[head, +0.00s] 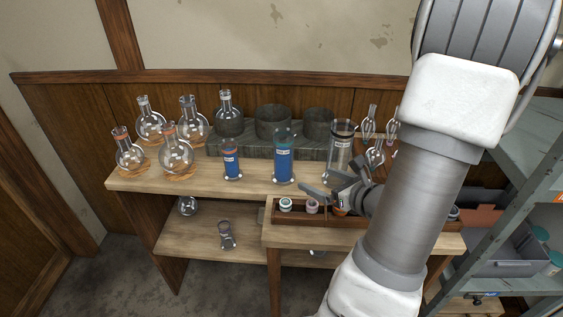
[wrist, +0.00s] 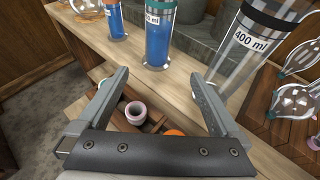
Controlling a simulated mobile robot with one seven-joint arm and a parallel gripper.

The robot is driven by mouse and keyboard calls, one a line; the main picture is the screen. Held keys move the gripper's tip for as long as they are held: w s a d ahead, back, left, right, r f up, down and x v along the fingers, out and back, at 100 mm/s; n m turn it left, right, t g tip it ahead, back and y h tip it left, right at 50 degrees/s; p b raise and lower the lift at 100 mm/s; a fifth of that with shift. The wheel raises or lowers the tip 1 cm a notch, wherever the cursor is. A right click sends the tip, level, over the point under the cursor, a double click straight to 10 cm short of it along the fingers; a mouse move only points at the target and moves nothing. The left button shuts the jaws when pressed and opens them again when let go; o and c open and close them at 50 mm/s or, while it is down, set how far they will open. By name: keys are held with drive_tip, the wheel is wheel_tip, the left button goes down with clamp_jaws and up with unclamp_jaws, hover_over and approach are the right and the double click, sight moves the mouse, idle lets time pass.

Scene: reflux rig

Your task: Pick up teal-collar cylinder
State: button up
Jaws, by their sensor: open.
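The teal-collar cylinder (head: 283,162) stands upright on the wooden bench, holding blue liquid, with a white label. In the wrist view its lower part (wrist: 158,42) and teal collar show just beyond my fingertips; its top is cut off by the frame. My gripper (head: 328,178) is open and empty, to the right and in front of the cylinder in the head view. In the wrist view both fingers of my gripper (wrist: 160,77) point toward the cylinder, which is not between them.
A smaller blue-filled cylinder (head: 231,161) stands left of it, and a clear 400 ml cylinder (head: 339,150) with a dark collar stands right. Several round flasks (head: 176,155) are at the left. Dark round pots (head: 273,121) stand behind. A wooden rack (head: 330,219) holds small capped jars in front.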

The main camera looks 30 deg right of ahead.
sight(290, 168)
drive_tip(key=b+x, duration=0.2)
drive_tip(key=x, duration=0.9)
drive_tip(key=shift+a+f, duration=0.1)
drive_tip(key=shift+a, duration=0.05)
drive_tip(key=shift+b+x, duration=0.65)
drive_tip(key=shift+x, duration=2.1)
drive_tip(key=shift+a, duration=0.2)
clamp_jaws()
